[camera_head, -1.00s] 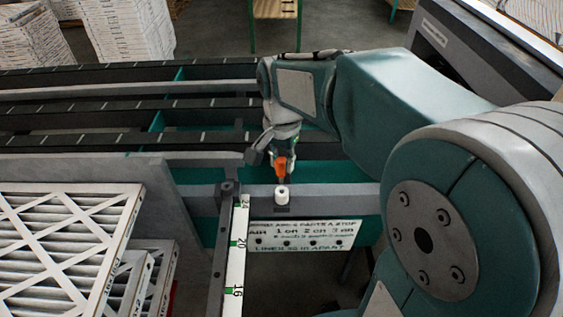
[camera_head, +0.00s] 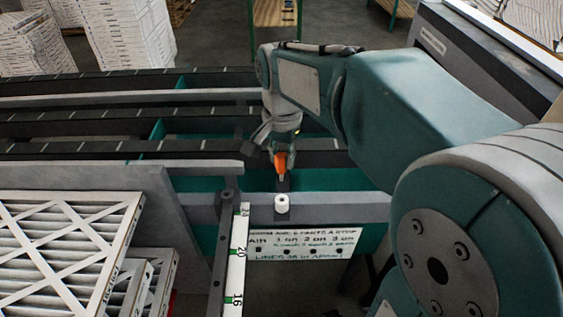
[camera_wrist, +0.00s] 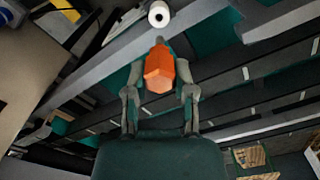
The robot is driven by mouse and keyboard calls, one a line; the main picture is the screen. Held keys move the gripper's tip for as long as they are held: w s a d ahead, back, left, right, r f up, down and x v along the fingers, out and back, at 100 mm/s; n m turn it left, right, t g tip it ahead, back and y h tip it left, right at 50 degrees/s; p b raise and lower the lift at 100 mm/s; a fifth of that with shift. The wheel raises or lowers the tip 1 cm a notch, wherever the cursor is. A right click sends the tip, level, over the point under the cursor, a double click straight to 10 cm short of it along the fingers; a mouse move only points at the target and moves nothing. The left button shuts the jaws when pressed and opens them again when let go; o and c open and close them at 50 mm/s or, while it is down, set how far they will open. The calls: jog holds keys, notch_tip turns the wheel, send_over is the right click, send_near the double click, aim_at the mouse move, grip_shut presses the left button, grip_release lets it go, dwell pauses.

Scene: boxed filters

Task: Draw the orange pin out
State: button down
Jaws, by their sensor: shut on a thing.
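The orange pin (camera_head: 281,161) is held between the fingers of my gripper (camera_head: 283,152), above the grey rail. In the wrist view my gripper (camera_wrist: 160,72) has one finger on each side of the pin's orange head (camera_wrist: 159,70). A short grey shank shows at the pin's far end. The white round socket (camera_head: 282,204) stands on the rail below and in front of the pin. A gap shows between shank and socket in the head view. In the wrist view the socket (camera_wrist: 159,14) shows a dark, empty hole.
A white sign (camera_head: 305,243) hangs on the front below the rail. A numbered measuring strip (camera_head: 237,255) runs toward me, left of the socket. Boxed filters (camera_head: 55,250) are stacked at the left. Dark conveyor strips (camera_head: 200,146) lie behind the rail.

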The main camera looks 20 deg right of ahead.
aim_at(282, 154)
jog(key=shift+r, duration=2.95)
